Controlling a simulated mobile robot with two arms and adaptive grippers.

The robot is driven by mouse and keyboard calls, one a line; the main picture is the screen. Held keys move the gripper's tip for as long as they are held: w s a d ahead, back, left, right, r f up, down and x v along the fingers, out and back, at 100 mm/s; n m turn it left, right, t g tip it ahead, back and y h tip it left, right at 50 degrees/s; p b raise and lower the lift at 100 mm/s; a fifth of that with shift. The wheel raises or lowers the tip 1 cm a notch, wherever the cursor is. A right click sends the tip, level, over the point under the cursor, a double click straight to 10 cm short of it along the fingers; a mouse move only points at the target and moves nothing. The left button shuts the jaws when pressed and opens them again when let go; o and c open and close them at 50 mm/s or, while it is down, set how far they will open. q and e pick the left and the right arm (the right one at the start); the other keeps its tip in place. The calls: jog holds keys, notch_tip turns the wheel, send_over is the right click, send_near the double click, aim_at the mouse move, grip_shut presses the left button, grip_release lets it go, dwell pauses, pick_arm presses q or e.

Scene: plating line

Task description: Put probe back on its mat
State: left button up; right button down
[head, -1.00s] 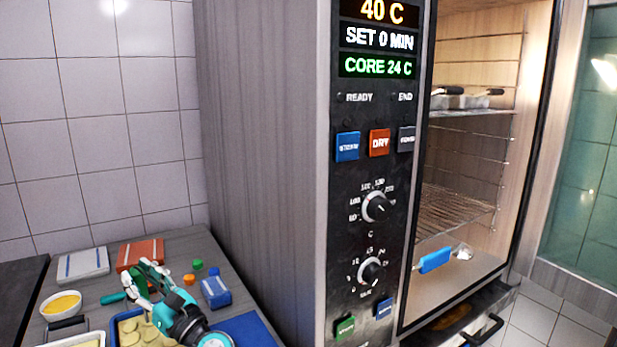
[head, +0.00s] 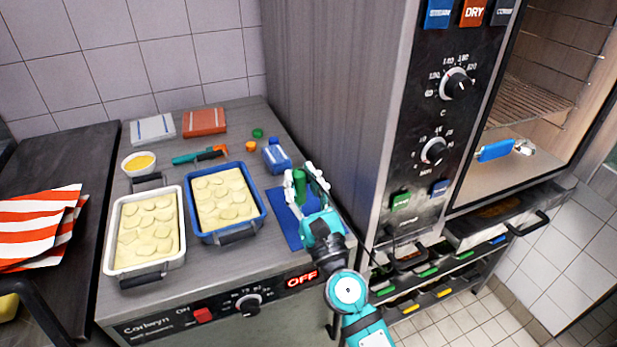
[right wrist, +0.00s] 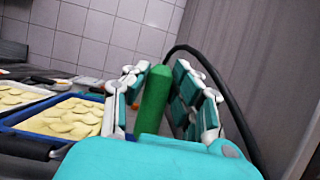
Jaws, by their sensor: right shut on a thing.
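The probe (head: 300,188) shows as a green handle held upright in my right gripper (head: 303,176). The right wrist view shows the green probe (right wrist: 153,100) between the white and teal fingers of the right gripper (right wrist: 163,78). The probe's lower end is hidden by the gripper. A blue mat (head: 290,236) lies at the right side of the counter, partly covered by the gripper. The gripper and probe are over the mat; I cannot tell whether they touch it. My left gripper is not in view.
A blue tray (head: 262,213) of sliced food sits just left of the mat, with a white tray (head: 110,235) beyond. A blue box (head: 277,155) stands behind the mat. The oven's side wall (head: 325,100) rises close on the right. A black cable (right wrist: 225,95) arches behind the gripper.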

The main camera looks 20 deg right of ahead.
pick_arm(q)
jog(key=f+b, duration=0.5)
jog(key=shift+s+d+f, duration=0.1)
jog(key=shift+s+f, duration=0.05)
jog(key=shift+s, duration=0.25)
pick_arm(e)
jog(key=w+d+f, duration=0.1)
jog(key=w+f, duration=0.1)
jog(key=w, duration=0.5)
jog(key=w+d+f, duration=0.2)
jog(key=w+f, duration=0.1)
jog(key=w, duration=0.4)
jog(key=shift+w+d, duration=0.15)
jog(key=shift+w, duration=0.25)
jog(key=shift+f, duration=0.1)
jog(key=c, duration=1.1)
grip_release()
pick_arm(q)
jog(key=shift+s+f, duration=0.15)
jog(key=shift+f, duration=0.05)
